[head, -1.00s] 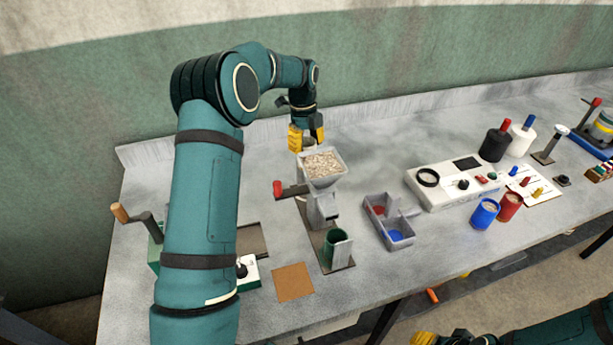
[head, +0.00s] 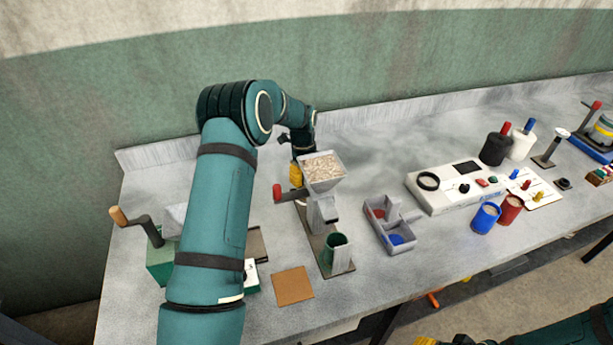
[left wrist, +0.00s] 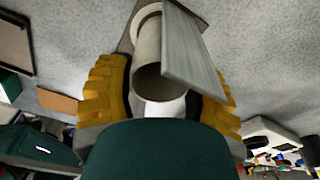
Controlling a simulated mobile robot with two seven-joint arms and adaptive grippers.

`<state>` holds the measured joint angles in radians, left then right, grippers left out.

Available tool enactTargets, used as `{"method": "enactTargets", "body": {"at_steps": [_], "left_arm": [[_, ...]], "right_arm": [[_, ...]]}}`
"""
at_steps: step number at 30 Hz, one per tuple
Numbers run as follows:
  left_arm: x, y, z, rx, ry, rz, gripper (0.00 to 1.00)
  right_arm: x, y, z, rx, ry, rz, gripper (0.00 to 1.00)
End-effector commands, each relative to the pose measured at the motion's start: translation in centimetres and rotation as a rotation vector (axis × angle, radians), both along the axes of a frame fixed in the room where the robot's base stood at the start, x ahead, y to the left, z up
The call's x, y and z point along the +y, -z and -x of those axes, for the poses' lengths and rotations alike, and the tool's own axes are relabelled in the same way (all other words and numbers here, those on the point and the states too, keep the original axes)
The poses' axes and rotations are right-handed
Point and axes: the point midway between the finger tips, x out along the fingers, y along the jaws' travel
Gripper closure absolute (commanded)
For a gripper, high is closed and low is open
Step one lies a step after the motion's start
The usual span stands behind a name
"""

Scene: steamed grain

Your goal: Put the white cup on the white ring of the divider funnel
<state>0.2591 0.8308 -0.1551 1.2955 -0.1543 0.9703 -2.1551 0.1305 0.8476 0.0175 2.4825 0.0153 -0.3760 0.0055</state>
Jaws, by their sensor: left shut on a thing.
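The divider funnel (head: 322,186) holds pale grain in its grey hopper on a stand. Only a bit of my right gripper (head: 426,341) shows at the bottom edge.
A red-handled lever (head: 280,193) sticks out left of the funnel. A green cup (head: 336,250) stands below its spout. A divided grey tray (head: 391,222), a white control panel (head: 455,186) and blue and red cups stand to the right. A brown mat (head: 293,285) lies in front.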

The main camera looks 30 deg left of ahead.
Motion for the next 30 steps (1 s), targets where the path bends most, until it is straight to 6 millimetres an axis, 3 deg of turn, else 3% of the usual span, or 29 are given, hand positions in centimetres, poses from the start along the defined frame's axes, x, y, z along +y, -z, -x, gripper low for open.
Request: {"method": "enactTargets", "body": {"at_steps": [6, 7, 9, 22, 30], "left_arm": [[0.0, 0.4, 0.0, 0.000, 0.000, 0.000, 0.83], [0.0, 0.4, 0.0, 0.000, 0.000, 0.000, 0.35], [0.0, 0.3, 0.0, 0.000, 0.000, 0.000, 0.14], [0.0, -0.5, -0.1, -0.001, 0.000, 0.000, 0.14], [0.5, -5.4, -0.3, -0.005, 0.001, -0.001, 0.14]], "right_arm": [[0.0, 0.4, 0.0, 0.000, 0.000, 0.000, 0.53], [0.0, 0.3, 0.0, 0.001, 0.000, 0.000, 0.53], [0.0, 0.3, 0.0, 0.000, 0.000, 0.000, 0.53], [0.0, -0.1, 0.0, 0.000, 0.000, 0.000, 0.53], [0.0, -0.3, 0.0, 0.000, 0.000, -0.001, 0.53]]}}
